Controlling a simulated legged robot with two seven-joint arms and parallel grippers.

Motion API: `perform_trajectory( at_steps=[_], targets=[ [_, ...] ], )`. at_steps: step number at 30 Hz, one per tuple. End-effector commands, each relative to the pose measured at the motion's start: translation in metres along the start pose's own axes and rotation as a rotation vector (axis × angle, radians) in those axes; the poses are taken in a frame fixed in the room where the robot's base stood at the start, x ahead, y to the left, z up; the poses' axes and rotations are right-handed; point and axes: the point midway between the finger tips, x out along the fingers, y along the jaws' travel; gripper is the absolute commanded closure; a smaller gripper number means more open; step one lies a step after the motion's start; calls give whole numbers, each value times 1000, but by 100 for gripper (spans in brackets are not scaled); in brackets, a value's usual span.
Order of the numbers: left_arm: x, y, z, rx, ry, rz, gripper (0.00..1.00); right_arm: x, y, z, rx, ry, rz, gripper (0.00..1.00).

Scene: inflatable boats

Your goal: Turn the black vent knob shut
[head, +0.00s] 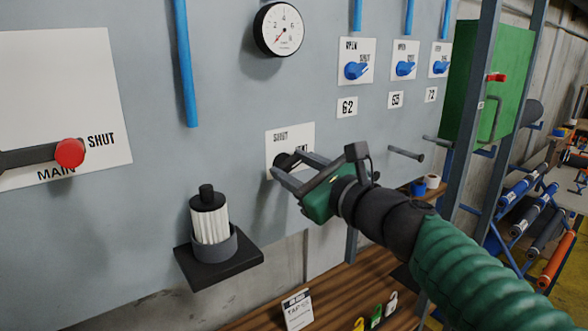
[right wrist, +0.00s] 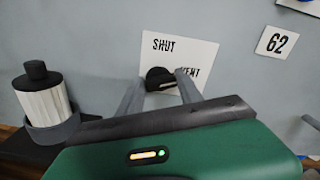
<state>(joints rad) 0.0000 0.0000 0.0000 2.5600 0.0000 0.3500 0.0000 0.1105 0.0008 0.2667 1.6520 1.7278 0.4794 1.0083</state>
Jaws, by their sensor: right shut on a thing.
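The black vent knob (right wrist: 158,76) sits on a white plate (right wrist: 195,60) marked SHUT and VENT on the grey panel. In the head view the knob (head: 284,160) is partly hidden by my right gripper (head: 287,164). The fingers of my right gripper also show in the right wrist view (right wrist: 158,88), one on each side of the knob, shut on it. The knob's exact pointing direction is hard to tell. My left gripper is not in view.
A black-capped white cylinder (head: 209,222) stands in a holder on a black shelf (head: 240,262), left of my right gripper. A red-ended MAIN lever (head: 70,153) is at far left. Blue knobs (head: 356,71) and a gauge (head: 279,29) are above. A wooden bench (head: 335,295) is below.

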Motion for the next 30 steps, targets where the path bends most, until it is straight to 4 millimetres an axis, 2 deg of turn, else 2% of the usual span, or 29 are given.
perform_trajectory(
  at_steps=[8, 30],
  targets=[
    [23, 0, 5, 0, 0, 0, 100, 0, 1, -4, -156, -1, -5, 98],
    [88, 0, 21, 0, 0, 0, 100, 0, 5, -2, -844, -1, -5, 98]
  ],
)
